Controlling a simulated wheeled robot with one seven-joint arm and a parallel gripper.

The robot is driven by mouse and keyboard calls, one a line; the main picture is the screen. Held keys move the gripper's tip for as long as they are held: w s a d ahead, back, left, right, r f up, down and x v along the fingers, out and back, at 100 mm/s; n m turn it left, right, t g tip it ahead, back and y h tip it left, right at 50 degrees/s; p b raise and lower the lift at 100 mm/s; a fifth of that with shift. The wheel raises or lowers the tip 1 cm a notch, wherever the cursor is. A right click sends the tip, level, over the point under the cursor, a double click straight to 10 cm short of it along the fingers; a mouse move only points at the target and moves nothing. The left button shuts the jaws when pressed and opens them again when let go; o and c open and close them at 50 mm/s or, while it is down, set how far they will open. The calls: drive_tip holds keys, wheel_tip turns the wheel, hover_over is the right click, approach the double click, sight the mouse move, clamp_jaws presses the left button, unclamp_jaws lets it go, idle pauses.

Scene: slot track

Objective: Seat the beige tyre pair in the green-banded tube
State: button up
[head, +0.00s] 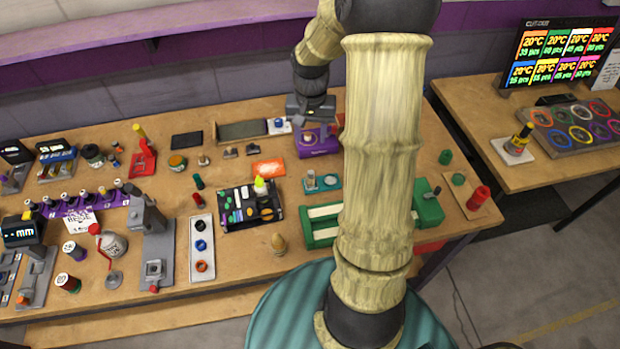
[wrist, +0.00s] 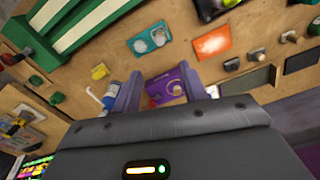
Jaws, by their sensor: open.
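My gripper (head: 312,122) is at the back of the bench, over a purple block (head: 318,146). In the wrist view my gripper (wrist: 162,74) has its two fingers apart, with the purple block (wrist: 184,74) beyond and between them. Small tan-beige round pieces (wrist: 155,97) show at this block; I cannot tell for sure that they are the beige tyre pair. Nothing is seen gripped. Two short banded tubes, one bluish (head: 75,250) and one dark with red (head: 68,284), stand at the front left. A green band is too small to make out.
A teal plate (head: 322,183) and an orange card (head: 268,168) lie in front of the purple block. A black tray (head: 238,218) with small parts is left of centre. A green fixture (head: 318,238) stands near the front edge. My arm hides part of the bench.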

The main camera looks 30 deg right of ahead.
drive_tip(key=p, duration=0.1)
hover_over(311, 172)
wheel_tip(311, 172, down, 9)
drive_tip(key=shift+a+f, duration=0.1)
drive_tip(key=shift+f, duration=0.05)
drive_tip(key=shift+f+p, duration=0.75)
drive_tip(key=shift+f, duration=1.85)
drive_tip(key=shift+c, duration=0.4)
clamp_jaws()
